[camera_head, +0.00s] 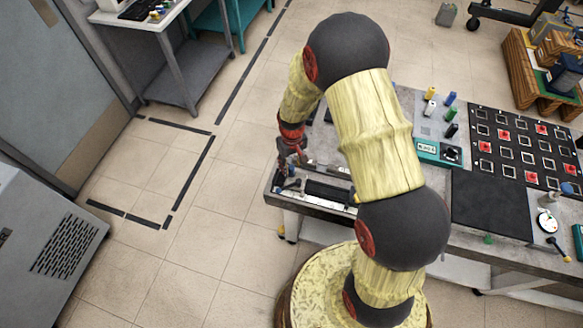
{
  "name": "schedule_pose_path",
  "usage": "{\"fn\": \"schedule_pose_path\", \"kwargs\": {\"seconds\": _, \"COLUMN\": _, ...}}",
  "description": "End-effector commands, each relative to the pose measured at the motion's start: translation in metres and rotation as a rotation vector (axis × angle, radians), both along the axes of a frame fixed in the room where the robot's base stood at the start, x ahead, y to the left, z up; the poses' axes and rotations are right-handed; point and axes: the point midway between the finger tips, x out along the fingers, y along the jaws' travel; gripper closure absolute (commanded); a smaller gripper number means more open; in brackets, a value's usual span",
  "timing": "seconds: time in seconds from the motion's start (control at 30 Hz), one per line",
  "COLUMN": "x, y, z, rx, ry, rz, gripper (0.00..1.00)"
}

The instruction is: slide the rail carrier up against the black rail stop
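My gripper (291,165) points down over the left front corner of the workbench (410,98), small and dark in the picture. I cannot tell whether its fingers are open or shut, or whether they touch anything. Below and right of it, a long dark part (326,192) lies along a pale rail strip (300,199) near the bench's front edge. Small dark pieces stand by the strip's left end, close under my gripper. I cannot tell which of them is the rail carrier and which the black rail stop. My yellow arm hides the strip's right part.
On the bench right of my arm are a teal meter (438,152), several coloured cylinders, a black mat (491,204) and a black board (522,146) with red pieces. A wooden crate (520,70) stands back right. The floor left of the bench is clear.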

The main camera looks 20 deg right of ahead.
Motion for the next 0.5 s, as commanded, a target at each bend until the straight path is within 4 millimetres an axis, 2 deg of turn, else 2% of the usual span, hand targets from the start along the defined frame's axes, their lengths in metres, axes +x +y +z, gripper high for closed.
{"fn": "schedule_pose_path", "kwargs": {"seconds": 0.2, "x": 0.000, "y": 0.000, "z": -0.017, "rx": 0.000, "ry": 0.000, "rz": 0.000, "gripper": 0.63}}
{"fn": "schedule_pose_path", "kwargs": {"seconds": 0.5, "x": 0.000, "y": 0.000, "z": -0.018, "rx": 0.000, "ry": -0.001, "rz": 0.000, "gripper": 0.64}}
